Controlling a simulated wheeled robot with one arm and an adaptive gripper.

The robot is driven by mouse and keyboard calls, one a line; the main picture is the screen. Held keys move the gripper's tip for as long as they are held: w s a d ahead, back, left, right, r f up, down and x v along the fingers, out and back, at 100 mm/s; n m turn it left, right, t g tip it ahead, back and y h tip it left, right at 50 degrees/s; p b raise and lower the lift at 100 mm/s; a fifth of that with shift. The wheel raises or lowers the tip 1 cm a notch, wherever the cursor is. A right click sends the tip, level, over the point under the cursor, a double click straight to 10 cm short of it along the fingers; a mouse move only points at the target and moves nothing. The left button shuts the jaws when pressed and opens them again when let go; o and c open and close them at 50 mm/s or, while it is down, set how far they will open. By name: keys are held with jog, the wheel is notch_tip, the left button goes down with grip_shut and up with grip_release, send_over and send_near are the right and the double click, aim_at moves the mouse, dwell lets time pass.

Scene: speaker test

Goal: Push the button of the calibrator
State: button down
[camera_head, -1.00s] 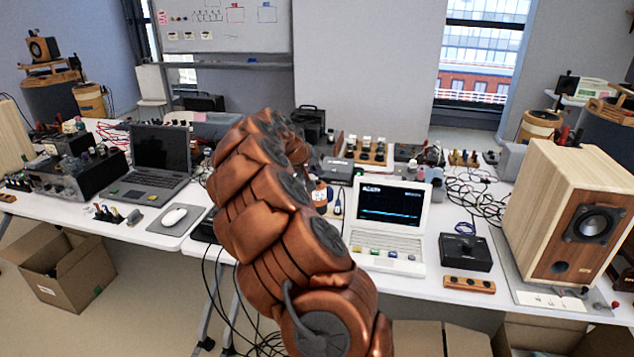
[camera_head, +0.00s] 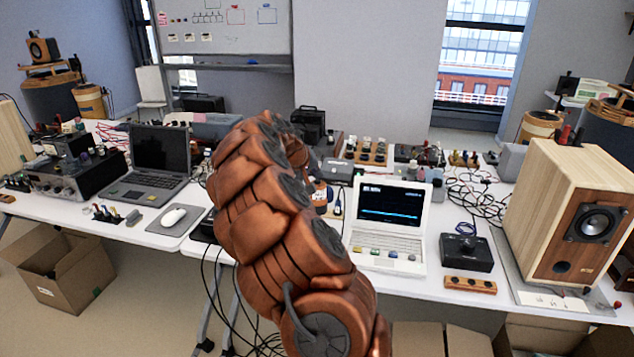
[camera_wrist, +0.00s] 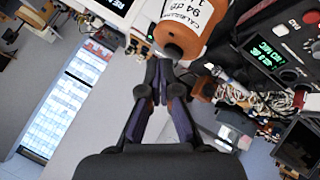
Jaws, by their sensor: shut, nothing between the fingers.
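The calibrator (camera_wrist: 182,36) is an orange rounded body with a white label reading 94 dB, at the top middle of the wrist view. In the head view a small part of what looks like it (camera_head: 319,196) shows beside my arm, on the white table. My gripper (camera_wrist: 160,76) is shut and empty, its dark fingertips right at the lower edge of the calibrator in the wrist view. I cannot tell whether they touch it. In the head view my gripper is hidden behind my copper-coloured arm.
A white instrument with a screen (camera_head: 391,205) stands right of my arm. A black box (camera_head: 466,251) and a wooden speaker (camera_head: 545,200) are farther right. A laptop (camera_head: 160,150) and mouse (camera_head: 174,217) lie left. In the wrist view, cables (camera_wrist: 265,85) crowd the right side.

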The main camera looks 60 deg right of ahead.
aim_at(316, 181)
jog(key=shift+f+b, duration=0.3)
jog(key=shift+f, duration=0.15)
dwell(0.4)
jog(key=shift+r, duration=1)
notch_tip(316, 181, up, 6)
jog(key=p, duration=0.1)
jog(key=shift+p, duration=0.3)
dwell(0.7)
